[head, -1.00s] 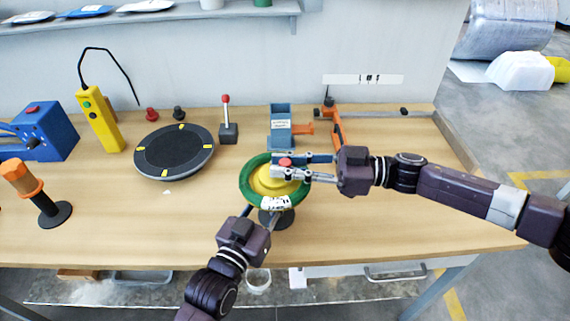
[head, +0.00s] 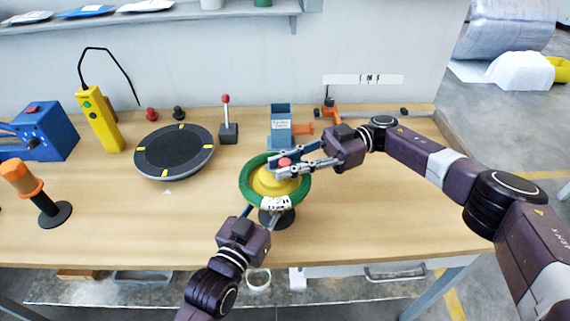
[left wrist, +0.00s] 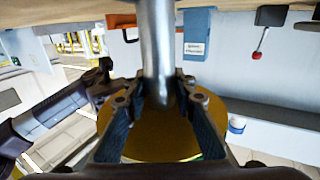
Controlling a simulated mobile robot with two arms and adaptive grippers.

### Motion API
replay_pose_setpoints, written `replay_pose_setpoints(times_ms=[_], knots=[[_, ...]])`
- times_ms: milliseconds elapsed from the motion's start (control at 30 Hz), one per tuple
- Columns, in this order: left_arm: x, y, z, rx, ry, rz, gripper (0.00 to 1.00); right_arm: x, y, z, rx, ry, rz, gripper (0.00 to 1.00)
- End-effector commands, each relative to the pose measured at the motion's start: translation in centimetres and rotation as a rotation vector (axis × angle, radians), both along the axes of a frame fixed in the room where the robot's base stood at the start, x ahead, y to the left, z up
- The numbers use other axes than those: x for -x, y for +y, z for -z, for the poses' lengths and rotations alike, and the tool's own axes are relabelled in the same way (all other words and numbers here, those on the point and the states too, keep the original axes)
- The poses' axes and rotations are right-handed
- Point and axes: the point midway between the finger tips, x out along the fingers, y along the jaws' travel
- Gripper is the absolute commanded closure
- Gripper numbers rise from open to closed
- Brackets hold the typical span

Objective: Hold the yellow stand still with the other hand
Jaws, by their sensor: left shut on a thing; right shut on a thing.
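The yellow stand (head: 268,184) stands near the table's front edge on a dark round base (head: 284,221), with a red knob (head: 284,162) on top. A green coil (head: 249,190) with a white label lies around its yellow top. My right gripper (head: 279,166) is shut on the stand's top at the red knob, one finger on each side. My left gripper (head: 262,212) reaches in low from the front. In the left wrist view its fingers are shut around the stand's metal post (left wrist: 157,45), with a yellow disc (left wrist: 165,140) behind. The exact contact is partly hidden in the head view.
A blue holder (head: 280,130) and an orange clamp (head: 329,115) stand behind the coil. A dark turntable (head: 174,150), a red-topped lever (head: 228,130) and a yellow control box (head: 100,122) are to the left. The table's right front is clear.

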Motion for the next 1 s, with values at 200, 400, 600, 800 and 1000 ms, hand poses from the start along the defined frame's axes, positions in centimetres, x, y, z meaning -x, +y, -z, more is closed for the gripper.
replay_pose_setpoints(times_ms=[200, 400, 600, 800, 1000], knots=[[0.11, -0.13, -0.02, 0.000, -0.001, 0.003, 1.00, -0.45, 0.11, 0.07, 0.003, -0.006, -0.060, 1.00], [0.14, -0.17, -0.03, 0.000, -0.001, 0.003, 1.00, -0.42, 0.03, 0.06, 0.004, -0.005, -0.101, 1.00], [0.16, -0.19, -0.02, 0.000, -0.001, 0.004, 1.00, -0.26, -0.06, 0.04, 0.004, -0.001, -0.125, 1.00], [0.17, -0.18, -0.01, 0.001, 0.000, 0.004, 1.00, -0.17, -0.07, 0.07, 0.004, 0.001, -0.133, 1.00], [0.16, -0.19, 0.00, 0.002, 0.000, 0.004, 1.00, -0.13, -0.09, 0.07, 0.005, 0.002, -0.134, 1.00]])
